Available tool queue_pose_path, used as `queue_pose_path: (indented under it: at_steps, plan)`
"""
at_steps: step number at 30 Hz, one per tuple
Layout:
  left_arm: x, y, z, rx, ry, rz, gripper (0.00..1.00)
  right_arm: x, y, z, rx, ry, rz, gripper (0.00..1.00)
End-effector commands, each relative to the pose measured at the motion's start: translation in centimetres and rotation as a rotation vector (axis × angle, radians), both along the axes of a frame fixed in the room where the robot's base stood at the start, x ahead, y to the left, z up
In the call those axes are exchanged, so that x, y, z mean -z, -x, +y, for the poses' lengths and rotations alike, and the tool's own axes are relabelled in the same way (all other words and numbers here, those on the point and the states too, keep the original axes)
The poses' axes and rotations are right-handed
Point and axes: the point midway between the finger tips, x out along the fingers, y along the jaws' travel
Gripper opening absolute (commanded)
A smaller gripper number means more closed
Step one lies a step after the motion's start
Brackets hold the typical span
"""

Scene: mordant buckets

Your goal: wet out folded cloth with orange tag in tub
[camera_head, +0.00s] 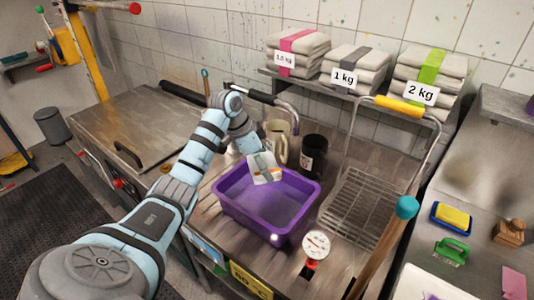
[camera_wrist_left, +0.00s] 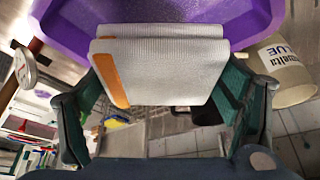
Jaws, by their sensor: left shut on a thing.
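The folded cloth with the orange tag (camera_wrist_left: 165,72) is pale grey-white and hangs between the fingers of my left gripper (camera_head: 262,160). Its orange tag (camera_wrist_left: 112,80) is a stripe along one side in the left wrist view. The cloth also shows in the head view (camera_head: 266,176), over the far part of the purple tub (camera_head: 250,222). I cannot tell whether its lower edge touches the tub's inside. The left gripper is shut on the cloth. The purple tub stands on the metal counter; whether liquid fills it is unclear. My right gripper is out of view.
A cream mug (camera_head: 278,140) and a black mug (camera_head: 312,155) stand behind the tub. A round dial gauge (camera_head: 316,244) is at its front right. A wire rack (camera_head: 362,208) lies right. A shelf above holds labelled cloth stacks (camera_head: 355,68).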

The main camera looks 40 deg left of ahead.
Motion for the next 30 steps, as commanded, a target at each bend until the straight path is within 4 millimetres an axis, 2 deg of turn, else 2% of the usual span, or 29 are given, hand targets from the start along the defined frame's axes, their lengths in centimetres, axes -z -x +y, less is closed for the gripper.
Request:
queue_pose_path:
  at_steps: [1,3,7,17,23,30]
  plan:
    - [-0.5,0.1,-0.4,0.07,0.005,0.002,0.54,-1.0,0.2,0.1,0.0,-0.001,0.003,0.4]
    - [0.0,0.3,-0.7,0.136,0.005,0.004,0.54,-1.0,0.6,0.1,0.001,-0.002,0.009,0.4]
    - [1.4,0.1,-0.8,0.151,0.006,0.006,0.54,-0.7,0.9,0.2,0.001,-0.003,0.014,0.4]
    - [6.2,0.1,-0.7,0.147,0.005,0.008,0.54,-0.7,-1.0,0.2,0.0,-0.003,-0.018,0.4]
    - [9.6,0.1,-0.7,0.147,0.002,0.006,0.54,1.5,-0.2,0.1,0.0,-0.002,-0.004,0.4]
    - [13.1,0.1,-0.7,0.146,0.002,0.005,0.54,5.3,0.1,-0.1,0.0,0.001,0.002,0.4]
